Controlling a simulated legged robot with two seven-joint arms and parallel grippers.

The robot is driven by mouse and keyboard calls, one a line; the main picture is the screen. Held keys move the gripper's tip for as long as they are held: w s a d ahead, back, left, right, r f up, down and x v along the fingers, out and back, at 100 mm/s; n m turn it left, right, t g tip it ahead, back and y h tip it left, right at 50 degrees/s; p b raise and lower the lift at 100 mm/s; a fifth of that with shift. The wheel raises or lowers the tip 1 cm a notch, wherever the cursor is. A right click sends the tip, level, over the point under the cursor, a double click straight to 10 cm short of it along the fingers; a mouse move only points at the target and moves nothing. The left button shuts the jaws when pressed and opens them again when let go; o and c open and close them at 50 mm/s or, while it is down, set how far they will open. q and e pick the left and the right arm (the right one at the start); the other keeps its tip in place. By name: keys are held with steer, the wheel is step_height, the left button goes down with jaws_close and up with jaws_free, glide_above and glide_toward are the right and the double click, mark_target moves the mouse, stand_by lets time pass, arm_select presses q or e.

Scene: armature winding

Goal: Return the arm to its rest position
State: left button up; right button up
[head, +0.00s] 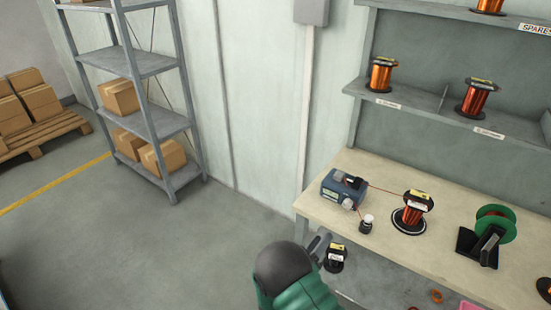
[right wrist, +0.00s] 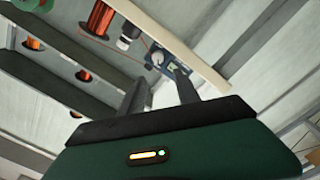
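My right gripper (head: 319,245) is at the lower middle of the head view, near the front left corner of the bench, on a green and dark grey arm. My left arm and gripper are not in view.
The bench (head: 320,207) holds a blue-grey winding device (head: 343,188), a small dark bottle (head: 366,225), a copper spool (head: 412,212) and a green reel (head: 495,222). A wall shelf (head: 420,112) holds more spools. A grey rack (head: 160,125) stands left; the floor before it is clear.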

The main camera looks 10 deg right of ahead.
steer(key=w+a+r+y+p, duration=0.3)
steer(key=a+r+y, duration=0.15)
steer(key=y, duration=0.35)
steer(key=s+a+r+g+y+p, duration=0.2)
steer(key=s+a+r+g+y, duration=0.1)
steer(key=s+a+y, duration=0.3)
steer(key=s+d+r+g, duration=0.2)
steer(key=s+g, duration=0.3)
steer(key=s, duration=1.3)
steer(key=shift+s+g+p, duration=0.3)
steer(key=shift+p, duration=0.1)
steer(key=shift+d+r, duration=0.1)
steer(key=shift+d, duration=0.1)
